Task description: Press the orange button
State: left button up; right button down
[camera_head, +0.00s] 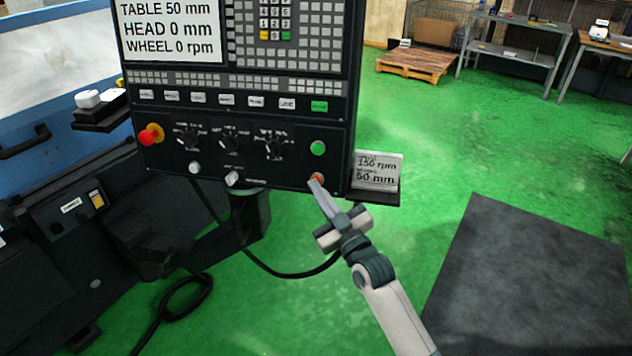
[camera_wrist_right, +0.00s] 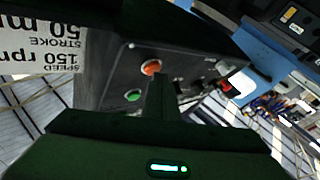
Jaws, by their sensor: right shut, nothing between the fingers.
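The orange button (camera_head: 317,177) sits at the lower right of the black control panel (camera_head: 300,135), below a green button (camera_head: 318,148). My right gripper (camera_head: 314,184) is shut and empty. Its fingertips overlap the lower edge of the orange button in the head view; I cannot tell whether they touch it. In the right wrist view the orange button (camera_wrist_right: 151,67) shows fully, just left of the shut fingers (camera_wrist_right: 162,82), with the green button (camera_wrist_right: 133,95) below it. My left gripper is not in view.
A red emergency knob (camera_head: 150,135) and dials are at the panel's left. A sign reading 150 rpm and 50 mm (camera_head: 377,171) stands on a small shelf right of the panel. A black cable (camera_head: 290,274) hangs below.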

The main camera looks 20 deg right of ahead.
jog(key=shift+w+d, duration=0.1)
jog(key=shift+w, duration=0.05)
dwell(0.3)
jog(key=shift+s+a+r+p, duration=0.1)
jog(key=shift+s+a+p, duration=0.3)
jog(key=shift+s+p, duration=0.25)
jog(key=shift+s, duration=0.15)
jog(key=s+p, duration=0.1)
jog(key=s+a, duration=0.1)
jog(key=s+a+r+p, duration=0.1)
jog(key=s, duration=0.1)
jog(key=shift+s+a+p, duration=0.1)
jog(key=shift+a+p, duration=0.15)
jog(key=shift+p, duration=0.1)
jog(key=shift+f, duration=0.1)
dwell(0.7)
